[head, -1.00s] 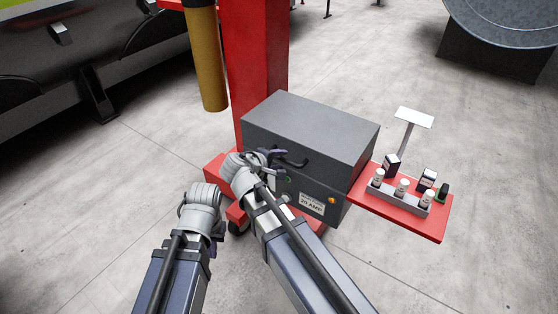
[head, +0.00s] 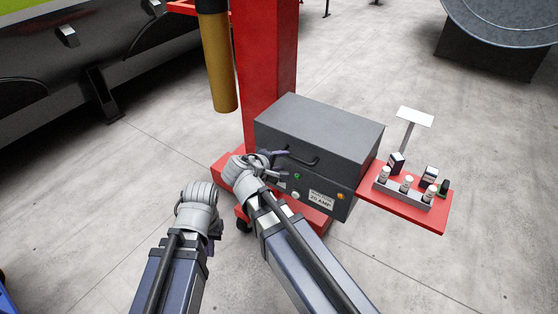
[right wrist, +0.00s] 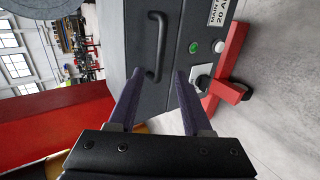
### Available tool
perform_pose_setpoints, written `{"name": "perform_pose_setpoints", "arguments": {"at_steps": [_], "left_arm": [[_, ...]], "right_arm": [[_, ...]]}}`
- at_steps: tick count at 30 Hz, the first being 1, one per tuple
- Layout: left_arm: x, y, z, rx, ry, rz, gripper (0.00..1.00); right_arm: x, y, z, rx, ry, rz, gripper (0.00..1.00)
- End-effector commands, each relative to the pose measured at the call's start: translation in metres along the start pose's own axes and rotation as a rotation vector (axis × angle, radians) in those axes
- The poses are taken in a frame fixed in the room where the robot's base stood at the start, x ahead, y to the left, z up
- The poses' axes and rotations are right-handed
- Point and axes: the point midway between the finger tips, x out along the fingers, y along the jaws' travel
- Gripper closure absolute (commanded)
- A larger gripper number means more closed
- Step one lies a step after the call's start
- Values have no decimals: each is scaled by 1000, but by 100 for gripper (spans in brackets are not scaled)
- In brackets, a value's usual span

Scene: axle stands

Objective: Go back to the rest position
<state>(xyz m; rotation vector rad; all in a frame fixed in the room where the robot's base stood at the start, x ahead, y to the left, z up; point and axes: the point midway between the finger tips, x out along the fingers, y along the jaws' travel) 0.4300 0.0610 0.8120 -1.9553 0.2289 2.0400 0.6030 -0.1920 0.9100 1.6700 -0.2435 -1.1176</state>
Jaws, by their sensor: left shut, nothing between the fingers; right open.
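My left gripper (head: 215,229) is low in the head view, at the end of the left arm. It is shut and empty, and its fingers are mostly hidden by the wrist. My right gripper (head: 277,163) is in front of the grey cabinet (head: 325,130), close to its dark handle (head: 301,157). In the right wrist view the two fingers (right wrist: 158,104) are spread with nothing between them. The handle (right wrist: 157,47) shows beyond the fingertips there, apart from them.
The cabinet stands by a red post (head: 266,70) with a red base. A red shelf (head: 425,222) with several small bottles and a scale-like stand sticks out at right. A yellow-brown cylinder (head: 222,65) hangs beside the post. The grey floor (head: 80,190) is open at left.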

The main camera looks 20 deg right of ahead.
Motion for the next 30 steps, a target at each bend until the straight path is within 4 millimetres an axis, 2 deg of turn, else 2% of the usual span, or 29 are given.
{"name": "perform_pose_setpoints", "arguments": {"at_steps": [10,13,17,21,24,27,30], "left_arm": [[-1,0,0,0,0,0,100],[-10,-1,0,0,0,0,100],[-33,-3,2,0,0,0,100],[-53,-5,3,0,0,0,100],[-63,-6,4,0,0,0,100],[-68,-6,4,0,0,0,100],[-70,-7,4,0,0,0,100]], "right_arm": [[-1,-1,0,4,-1,-7,51],[-11,-12,6,44,-14,-80,51],[-43,-48,20,151,-63,-303,51],[-91,-93,34,243,-139,-570,51],[-124,-116,40,278,-191,-724,51],[-149,-131,45,294,-227,-830,51],[-161,-138,47,300,-247,-884,51]]}}
